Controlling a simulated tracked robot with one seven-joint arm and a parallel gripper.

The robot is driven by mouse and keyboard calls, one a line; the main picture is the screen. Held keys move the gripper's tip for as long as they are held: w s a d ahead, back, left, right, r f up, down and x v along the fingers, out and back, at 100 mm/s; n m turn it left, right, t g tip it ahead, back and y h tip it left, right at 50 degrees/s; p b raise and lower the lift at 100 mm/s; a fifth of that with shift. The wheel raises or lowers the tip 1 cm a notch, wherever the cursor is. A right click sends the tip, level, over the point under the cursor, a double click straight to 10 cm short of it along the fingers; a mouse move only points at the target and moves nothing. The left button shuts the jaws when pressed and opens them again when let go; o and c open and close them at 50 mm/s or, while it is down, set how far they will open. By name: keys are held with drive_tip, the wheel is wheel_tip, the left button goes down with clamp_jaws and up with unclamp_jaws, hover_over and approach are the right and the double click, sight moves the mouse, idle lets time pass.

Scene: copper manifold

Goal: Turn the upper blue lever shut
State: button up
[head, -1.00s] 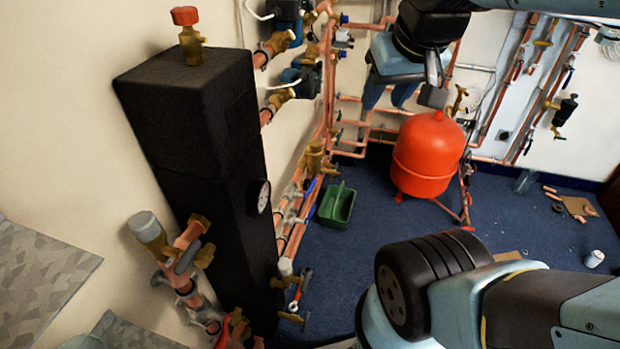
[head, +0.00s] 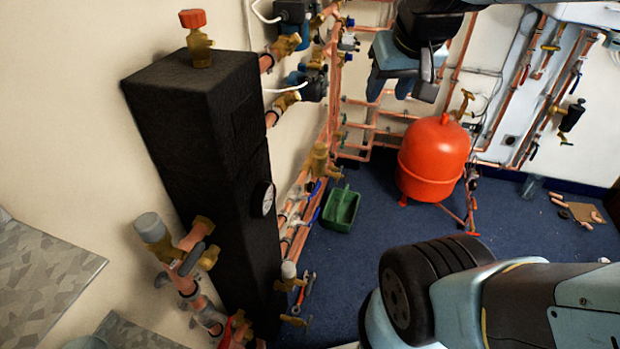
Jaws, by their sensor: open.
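Two blue levers show on the copper pipes low along the left wall, an upper one (head: 315,188) and a lower one (head: 312,215), beside the green bin. They are small, and I cannot tell how far either is turned. Smaller blue handles also show higher up (head: 349,22); I cannot tell for sure which lever is the named one. My gripper (head: 390,88) is open and empty at the top centre, pointing down. In the picture it is above and to the right of the levers, apart from them. Its depth from the pipes is unclear.
A tall black insulated column (head: 205,180) stands at left with a gauge on its side. A red tank (head: 433,160) stands on the blue floor under and right of my gripper. The green bin (head: 340,208) sits by the pipes. Tools and loose parts (head: 580,213) lie at right.

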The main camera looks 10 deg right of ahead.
drive_tip(key=w+d+f+m+t, duration=0.1)
drive_tip(key=w+d+f, duration=0.25)
drive_tip(key=w, duration=0.65)
drive_tip(key=w+d+f+m+t, duration=0.15)
drive_tip(key=w+f, duration=0.35)
drive_tip(key=w, duration=0.5)
drive_tip(key=w+d+f+t, duration=0.1)
drive_tip(key=w+d+f, duration=0.25)
drive_tip(key=w, duration=0.65)
drive_tip(key=w+d+f+m+t+y, duration=0.1)
drive_tip(key=w+f, duration=0.4)
drive_tip(key=f, duration=0.4)
drive_tip(key=w+f+y, duration=0.1)
drive_tip(key=w+f, duration=0.3)
drive_tip(key=f, duration=0.5)
drive_tip(key=m+t+y, duration=0.2)
drive_tip(key=m+y, duration=0.4)
drive_tip(key=y, duration=0.2)
approach(315, 191)
drive_tip(key=w+d, duration=0.2)
drive_tip(key=f+x, duration=0.1)
drive_tip(key=x, duration=1.1)
drive_tip(key=shift+w+a, duration=0.15)
drive_tip(key=shift+w, duration=0.1)
clamp_jaws()
